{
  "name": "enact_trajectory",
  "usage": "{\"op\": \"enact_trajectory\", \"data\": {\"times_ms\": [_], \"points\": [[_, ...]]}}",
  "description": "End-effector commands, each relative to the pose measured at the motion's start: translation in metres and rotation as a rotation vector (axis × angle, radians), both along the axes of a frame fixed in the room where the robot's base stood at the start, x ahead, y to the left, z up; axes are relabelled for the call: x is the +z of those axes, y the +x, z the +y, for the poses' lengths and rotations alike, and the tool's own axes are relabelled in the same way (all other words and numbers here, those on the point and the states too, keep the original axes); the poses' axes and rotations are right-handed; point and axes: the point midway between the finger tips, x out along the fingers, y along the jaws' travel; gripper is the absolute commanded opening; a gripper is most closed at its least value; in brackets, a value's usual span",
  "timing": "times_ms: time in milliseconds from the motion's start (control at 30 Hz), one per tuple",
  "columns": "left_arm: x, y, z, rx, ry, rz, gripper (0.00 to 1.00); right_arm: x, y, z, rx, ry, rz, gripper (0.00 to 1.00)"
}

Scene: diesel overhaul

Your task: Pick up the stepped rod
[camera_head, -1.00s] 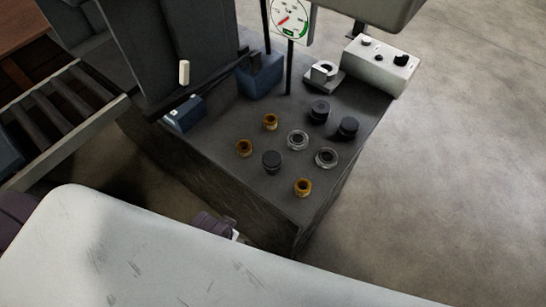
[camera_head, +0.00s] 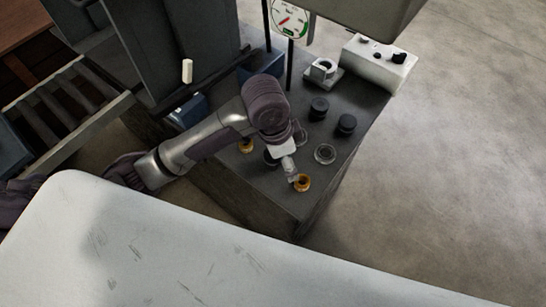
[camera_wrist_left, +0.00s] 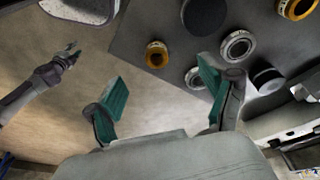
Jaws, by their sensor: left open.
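I cannot pick out a stepped rod for sure in either view. My left gripper (camera_head: 294,178) is over the front of the dark bench, close to the front brass ring (camera_head: 302,183). In the left wrist view its green-padded fingers (camera_wrist_left: 163,88) are wide apart with nothing between them. A brass ring (camera_wrist_left: 156,54) and a steel ring (camera_wrist_left: 197,77) show beyond the fingertips. My left arm hides part of the bench top. What looks like my right gripper (camera_wrist_left: 71,53) shows small at the left of the wrist view, away from the bench; its jaws are unclear.
Black capped parts (camera_head: 319,108) and a steel ring (camera_head: 325,153) stand on the bench (camera_head: 340,185). A white control box (camera_head: 378,64), a small block (camera_head: 323,72) and a dial gauge (camera_head: 290,18) are behind. A pale panel (camera_head: 150,245) fills the foreground. Floor right of the bench is clear.

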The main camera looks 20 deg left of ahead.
Motion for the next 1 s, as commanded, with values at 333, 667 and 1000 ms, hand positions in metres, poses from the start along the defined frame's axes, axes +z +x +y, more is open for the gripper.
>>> {"op": "enact_trajectory", "data": {"times_ms": [333, 667, 1000], "points": [[0.045, 0.039, 0.046, -0.122, 0.211, 0.072, 0.83, 0.001, 0.000, 0.000, 0.000, 0.000, 0.000, 0.40], [-0.008, 0.039, 0.048, -0.124, 0.217, 0.080, 0.83, 0.007, 0.000, 0.001, 0.002, 0.001, 0.001, 0.40], [-0.042, 0.040, 0.048, -0.124, 0.215, 0.077, 0.83, 0.012, -0.001, 0.004, 0.001, 0.005, 0.001, 0.40]]}}
